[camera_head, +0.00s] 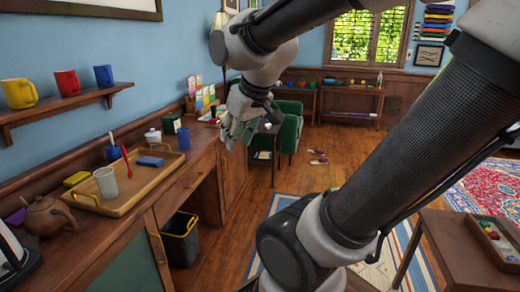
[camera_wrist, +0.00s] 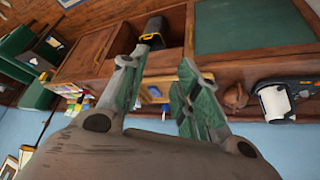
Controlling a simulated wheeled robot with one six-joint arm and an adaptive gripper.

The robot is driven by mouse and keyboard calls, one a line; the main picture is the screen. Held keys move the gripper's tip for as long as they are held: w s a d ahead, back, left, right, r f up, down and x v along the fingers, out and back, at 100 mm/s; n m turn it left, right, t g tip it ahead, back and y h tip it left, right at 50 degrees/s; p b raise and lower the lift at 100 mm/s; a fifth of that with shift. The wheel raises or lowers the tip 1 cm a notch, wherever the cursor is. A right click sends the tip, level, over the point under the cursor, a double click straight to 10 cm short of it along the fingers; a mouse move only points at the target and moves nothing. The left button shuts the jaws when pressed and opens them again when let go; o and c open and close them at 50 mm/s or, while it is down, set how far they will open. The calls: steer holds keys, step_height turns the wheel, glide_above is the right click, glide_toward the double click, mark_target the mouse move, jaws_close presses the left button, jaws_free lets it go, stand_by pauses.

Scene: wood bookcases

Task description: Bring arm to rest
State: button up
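My arm reaches across the head view, raised above the floor, with its upper links crossing the top and right. My gripper (camera_head: 238,132) hangs in front of the right end of the long wooden counter (camera_head: 165,222). In the wrist view my gripper (camera_wrist: 168,62) shows two green-padded fingers apart, with a gap between them. I see nothing held in that gap. The counter and its drawers appear beyond the fingers there, turned over.
A wall shelf (camera_head: 70,105) holds mugs. A black bin (camera_head: 181,240) stands under the counter. A green armchair (camera_head: 290,128) is beyond my gripper; a low table (camera_head: 455,250) is at right.

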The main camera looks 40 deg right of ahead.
steer(key=s+g, duration=0.1)
steer(key=s, duration=0.7)
steer(key=shift+s+d+f+g, duration=0.2)
steer(key=shift+s+f+g, duration=0.1)
steer(key=shift+f+g, duration=0.15)
stand_by(0.4)
